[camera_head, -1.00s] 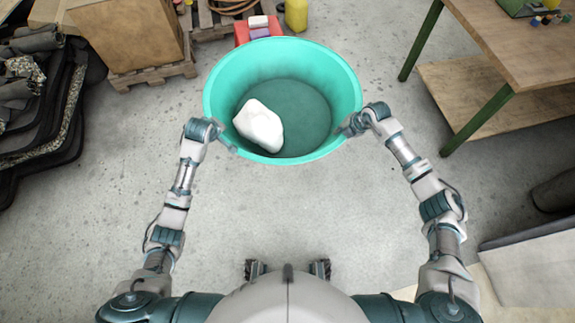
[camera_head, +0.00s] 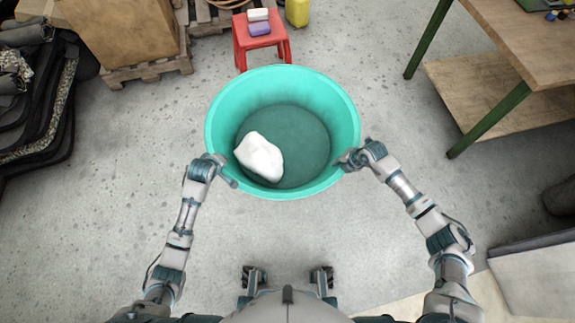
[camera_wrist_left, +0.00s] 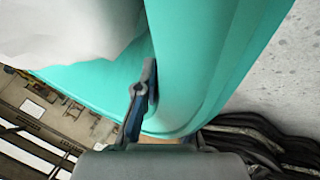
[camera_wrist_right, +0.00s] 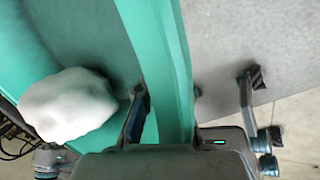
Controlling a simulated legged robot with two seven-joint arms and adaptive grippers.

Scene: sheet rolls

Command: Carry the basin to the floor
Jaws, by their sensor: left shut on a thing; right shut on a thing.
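A turquoise basin (camera_head: 285,82) is in the middle of the head view, with a white lump (camera_head: 259,157) lying inside it at the left. My left gripper (camera_head: 226,170) is shut on the basin's left front rim. My right gripper (camera_head: 346,160) is shut on its right front rim. In the left wrist view the basin wall (camera_wrist_left: 185,60) runs between the fingers, with the white lump (camera_wrist_left: 70,30) close by. In the right wrist view the rim (camera_wrist_right: 160,60) passes between the fingers and the lump (camera_wrist_right: 68,105) shows inside. The basin's underside is hidden.
A red stool (camera_head: 261,40) with light and purple blocks stands behind the basin. A yellow container (camera_head: 297,12) is beside it. A wooden table (camera_head: 525,40) is at right, a box on a pallet (camera_head: 120,35) at left, dark rolls (camera_head: 40,110) far left. Floor (camera_head: 290,230) in front is clear.

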